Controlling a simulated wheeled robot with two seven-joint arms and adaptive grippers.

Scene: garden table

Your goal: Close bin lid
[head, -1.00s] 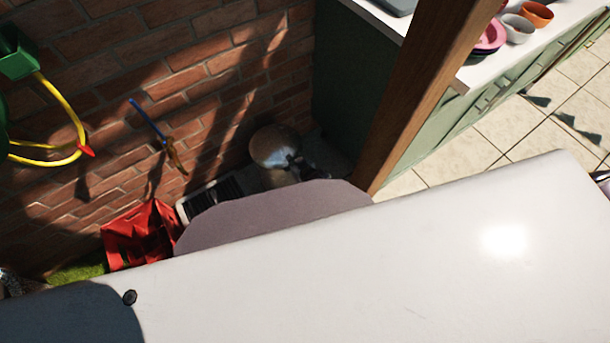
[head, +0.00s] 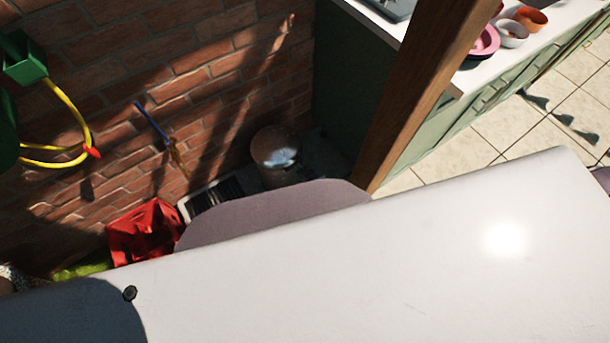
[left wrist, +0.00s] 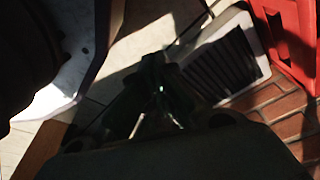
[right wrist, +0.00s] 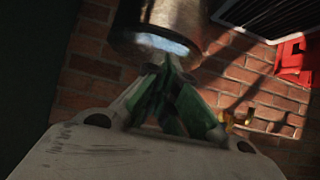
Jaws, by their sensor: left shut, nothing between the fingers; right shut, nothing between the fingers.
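The bin (head: 276,150) is a shiny metallic round container in the corner between the brick wall and the green cabinet. In the right wrist view the bin (right wrist: 190,18) is at the top, with a bright bluish patch at its near end. I cannot tell how far the lid stands open. My right gripper (right wrist: 167,66) is shut and empty, its green fingertips close to the bin's near end; contact is unclear. My left gripper (left wrist: 160,88) is shut and empty, dark, above the floor away from the bin.
A white tabletop (head: 380,260) fills the front, with a mauve chair back (head: 270,212) behind it. A wooden post (head: 425,90) stands right of the bin. A red crate (head: 150,230) and a white-framed dark grille (left wrist: 225,60) lie along the wall.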

